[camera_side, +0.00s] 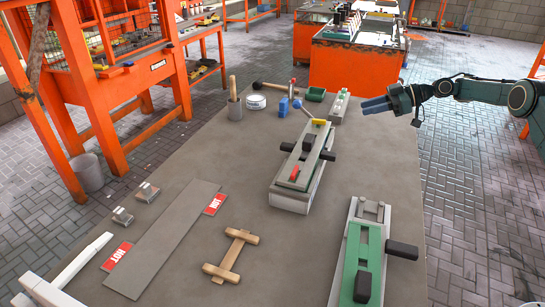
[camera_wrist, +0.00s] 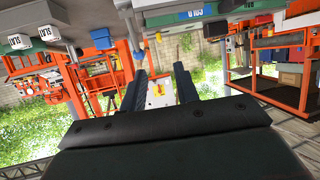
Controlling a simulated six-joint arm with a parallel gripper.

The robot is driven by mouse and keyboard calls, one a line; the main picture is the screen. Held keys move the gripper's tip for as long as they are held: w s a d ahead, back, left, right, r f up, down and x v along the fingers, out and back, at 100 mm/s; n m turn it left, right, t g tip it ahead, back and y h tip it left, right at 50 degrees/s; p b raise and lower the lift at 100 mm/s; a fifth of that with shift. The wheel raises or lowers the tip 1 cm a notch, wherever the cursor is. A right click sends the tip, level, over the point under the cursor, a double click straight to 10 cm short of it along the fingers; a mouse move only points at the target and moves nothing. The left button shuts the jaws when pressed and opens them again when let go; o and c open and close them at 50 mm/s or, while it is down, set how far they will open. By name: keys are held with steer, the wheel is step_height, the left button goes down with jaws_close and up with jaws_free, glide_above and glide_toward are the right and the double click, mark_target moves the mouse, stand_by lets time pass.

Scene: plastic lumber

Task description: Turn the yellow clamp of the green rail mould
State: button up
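A long mould (camera_side: 300,195) stands near the middle of the table, with a grey bar along its top and green showing at its near end. A small yellow clamp (camera_side: 319,122) sits at its far end; a red one (camera_side: 294,172) sits near its front. Black handles stick out at its sides. A second mould (camera_side: 350,270) with a green top and black handles lies at the front right. My gripper (camera_side: 375,105) is in the air to the right of the yellow clamp, pointing left, clear of both moulds. In the wrist view its fingers (camera_wrist: 160,75) are apart and empty.
Orange racks stand behind and left.

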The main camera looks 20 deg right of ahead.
steer(key=shift+s+d, duration=0.1)
steer(key=shift+c, duration=0.2)
steer(key=c, duration=0.4)
steer(key=shift+a, duration=0.2)
jaws_close()
steer(key=w+a+r+m+h, duration=0.1)
steer(key=w+a+h, duration=0.15)
steer(key=a, duration=0.25)
steer(key=w+a+r+h, duration=0.1)
steer(key=a+h, duration=0.2)
steer(key=a, duration=0.2)
steer(key=s+a+r+h, duration=0.2)
steer(key=s+a+h, duration=0.2)
steer(key=s, duration=0.4)
steer(key=shift+a+m+h, duration=0.15)
steer(key=shift+m+h, duration=0.25)
steer(key=shift+h, duration=0.25)
